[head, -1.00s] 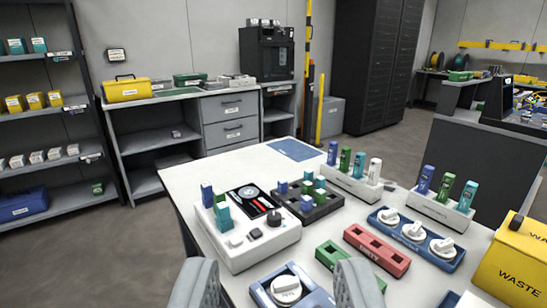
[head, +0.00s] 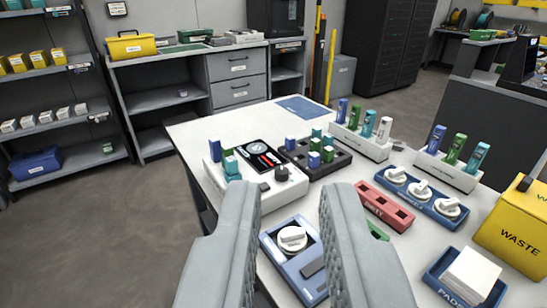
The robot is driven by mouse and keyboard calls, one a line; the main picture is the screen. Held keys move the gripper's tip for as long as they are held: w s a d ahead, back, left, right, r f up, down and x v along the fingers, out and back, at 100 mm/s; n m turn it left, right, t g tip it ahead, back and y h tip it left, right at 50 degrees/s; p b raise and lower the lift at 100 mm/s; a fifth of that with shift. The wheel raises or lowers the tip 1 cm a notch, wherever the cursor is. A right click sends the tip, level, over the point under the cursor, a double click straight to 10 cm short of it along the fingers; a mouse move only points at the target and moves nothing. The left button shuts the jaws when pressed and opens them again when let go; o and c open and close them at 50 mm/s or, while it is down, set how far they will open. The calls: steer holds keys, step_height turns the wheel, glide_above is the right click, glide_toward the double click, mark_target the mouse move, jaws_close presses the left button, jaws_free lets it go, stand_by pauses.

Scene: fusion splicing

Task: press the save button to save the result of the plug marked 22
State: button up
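A white machine (head: 211,176) stands on the white table, left of centre. It has a black panel (head: 259,154) with a dial and red marks, and a dark knob (head: 281,173). Blue, green and teal plugs (head: 230,165) stand at its left side. A pale button (head: 265,187) shows at its front, partly behind my left finger; its label cannot be read. No plug marking 22 can be read. My gripper (head: 290,190) is open and empty, its grey fingers apart in front of the machine. They hide part of the machine's front.
A dark block with plugs (head: 320,162), two white racks (head: 362,142) (head: 448,172), a red tray (head: 385,207) and a blue tray with white knobs (head: 422,197) stand behind and right. A blue device (head: 311,283) is between my fingers. A yellow waste box (head: 513,232) and pads tray (head: 440,284) are at right.

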jaws_close()
stand_by(1.4)
